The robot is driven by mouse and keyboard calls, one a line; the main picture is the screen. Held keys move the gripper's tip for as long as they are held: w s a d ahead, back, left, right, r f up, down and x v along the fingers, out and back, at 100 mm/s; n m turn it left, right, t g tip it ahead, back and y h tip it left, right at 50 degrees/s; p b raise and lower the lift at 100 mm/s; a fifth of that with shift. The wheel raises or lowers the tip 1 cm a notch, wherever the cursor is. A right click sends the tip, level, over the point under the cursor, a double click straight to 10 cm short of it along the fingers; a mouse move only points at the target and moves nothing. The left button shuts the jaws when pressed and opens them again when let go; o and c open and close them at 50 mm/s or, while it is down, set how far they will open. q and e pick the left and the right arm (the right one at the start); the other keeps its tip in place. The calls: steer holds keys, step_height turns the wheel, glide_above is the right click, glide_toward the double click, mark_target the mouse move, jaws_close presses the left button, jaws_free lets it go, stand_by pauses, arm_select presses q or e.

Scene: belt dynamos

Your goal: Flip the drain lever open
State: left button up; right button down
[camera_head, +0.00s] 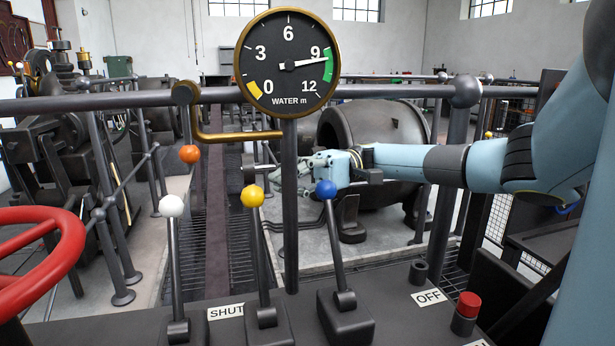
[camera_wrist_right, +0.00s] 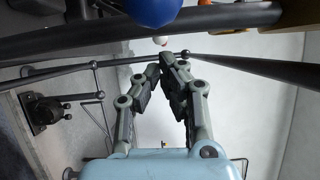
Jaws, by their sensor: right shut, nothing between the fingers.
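Three levers stand on the dark console in the head view, with a white knob (camera_head: 171,206), a yellow knob (camera_head: 252,196) and a blue knob (camera_head: 326,189). I cannot tell which is the drain lever. The blue and yellow levers lean a little left at the top. My right gripper (camera_head: 304,170) is shut and empty, reaching in from the right just behind and above the blue knob. In the wrist view the gripper (camera_wrist_right: 166,66) has its fingertips together, with the blue knob (camera_wrist_right: 153,8) at the top edge, apart from them. My left gripper is not in view.
A round water gauge (camera_head: 287,63) on a post stands behind the levers, with a rail (camera_head: 400,91) across. An orange knob (camera_head: 190,154) sits left of the post. A red handwheel (camera_head: 40,255) is at left, a red button (camera_head: 469,304) at right. Labels read SHUT and OFF.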

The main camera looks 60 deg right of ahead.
steer(key=v, duration=0.6)
steer(key=w+b, duration=0.1)
steer(key=w, duration=0.2)
steer(key=w+b, duration=0.1)
steer(key=shift+w+d+f+b, duration=0.1)
steer(key=shift+w+f+b, duration=0.2)
